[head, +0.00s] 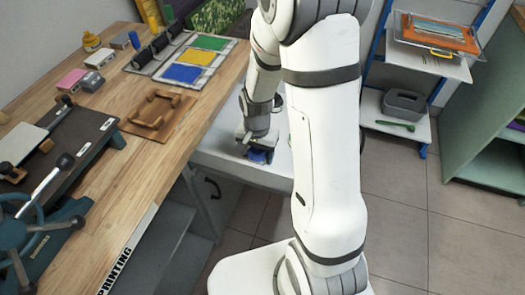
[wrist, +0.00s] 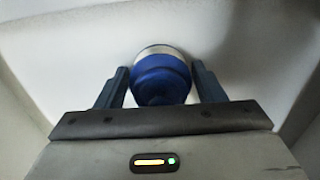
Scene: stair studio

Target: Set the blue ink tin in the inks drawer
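The blue ink tin (wrist: 160,82) is a round, dark blue tin with a pale metal band, seen from above in the wrist view. My gripper (wrist: 160,72) has one finger on each side of it, the fingertips close against its sides. My arm hides the drawer's right part.
The wooden bench (head: 135,165) beside the drawer holds a press (head: 30,215), a brown wooden frame (head: 157,112) and a tray of coloured pads (head: 190,62). A blue-framed shelf (head: 425,60) stands at the back right; the tiled floor there is clear.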

